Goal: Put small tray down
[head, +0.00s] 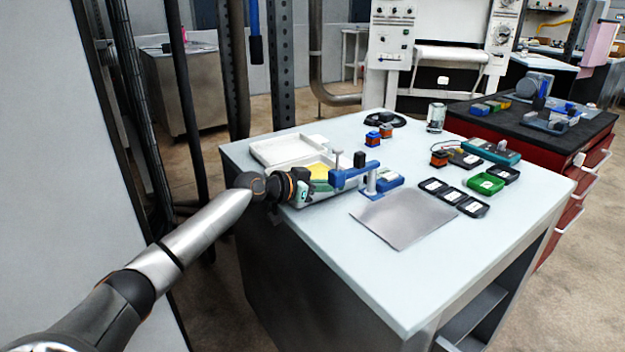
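My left gripper (303,190) is at the left front edge of the light table, its arm coming in from the lower left. It is against the near side of a white tray (318,199) with something yellow (319,176) inside. The fingers are small and partly hidden, so I cannot tell whether they are open or hold the tray. A shallow, empty-looking white tray (288,151) lies just behind. Several small black trays (453,195) and a green tray (486,183) sit on the right part of the table. My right gripper is not in view.
A blue clamp-like device (355,175) stands right beside the gripper. A grey metal sheet (403,218) lies in front of it. Orange-and-blue blocks (373,139), a glass jar (436,117) and a teal device (491,151) stand farther back. The table's front right is clear.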

